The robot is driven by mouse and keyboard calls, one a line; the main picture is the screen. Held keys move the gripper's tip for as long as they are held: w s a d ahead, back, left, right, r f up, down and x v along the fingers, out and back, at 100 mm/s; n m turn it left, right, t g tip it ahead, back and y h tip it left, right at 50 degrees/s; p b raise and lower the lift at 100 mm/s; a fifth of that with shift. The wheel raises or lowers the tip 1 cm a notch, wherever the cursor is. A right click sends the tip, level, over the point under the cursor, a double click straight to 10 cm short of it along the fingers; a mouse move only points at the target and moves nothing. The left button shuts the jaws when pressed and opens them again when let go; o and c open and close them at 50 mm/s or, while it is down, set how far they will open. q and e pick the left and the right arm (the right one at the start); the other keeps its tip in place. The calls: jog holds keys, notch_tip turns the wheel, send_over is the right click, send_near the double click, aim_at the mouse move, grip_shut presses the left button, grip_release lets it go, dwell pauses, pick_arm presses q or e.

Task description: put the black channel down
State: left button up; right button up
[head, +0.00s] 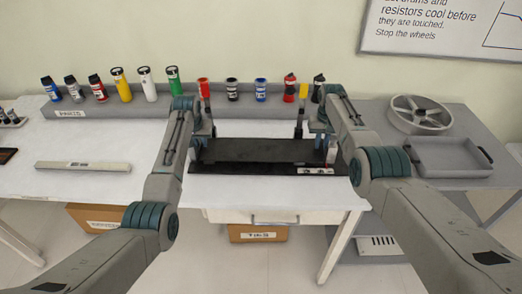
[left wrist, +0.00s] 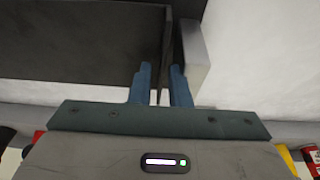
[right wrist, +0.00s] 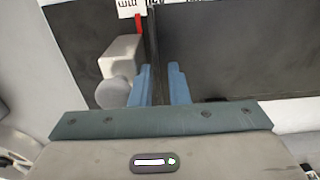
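The black channel (head: 255,150) lies level between my two grippers, above a dark base (head: 215,168) with a white label at its right front. I cannot tell whether it touches the base. My left gripper (head: 205,132) is at its left end; in the left wrist view the fingers (left wrist: 160,85) straddle the thin black end wall of the channel (left wrist: 80,45). My right gripper (head: 322,125) is at its right end; in the right wrist view its fingers (right wrist: 160,85) are close about the thin black end edge of the channel (right wrist: 230,50). The fingertips are partly hidden.
A grey rack (head: 130,107) with several coloured bottles and cans runs along the back. A pale bar (head: 83,166) lies on the white table at left. A grey tray (head: 447,160) and a spoked wheel (head: 420,115) are on the right table. White surface around the base is mostly clear.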

pick_arm(q)
jog(key=shift+a, duration=0.4)
pick_arm(e)
jog(key=shift+d+r, duration=0.1)
jog(key=shift+d, duration=0.35)
pick_arm(q)
jog(key=shift+r, duration=0.2)
pick_arm(e)
jog(key=shift+w, duration=0.1)
jog(key=shift+a, duration=0.2)
jog(key=shift+r, duration=0.15)
notch_tip(320, 180, up, 7)
jog(key=shift+r, duration=0.1)
jog(key=shift+a+r, duration=0.15)
jog(key=shift+r, duration=0.1)
pick_arm(q)
jog(key=v, duration=0.7)
jog(key=shift+s+d+r, duration=0.15)
jog(key=shift+d+r, duration=0.1)
jog(key=shift+d, duration=0.15)
pick_arm(e)
jog(key=shift+a, duration=0.1)
jog(key=shift+a, duration=0.1)
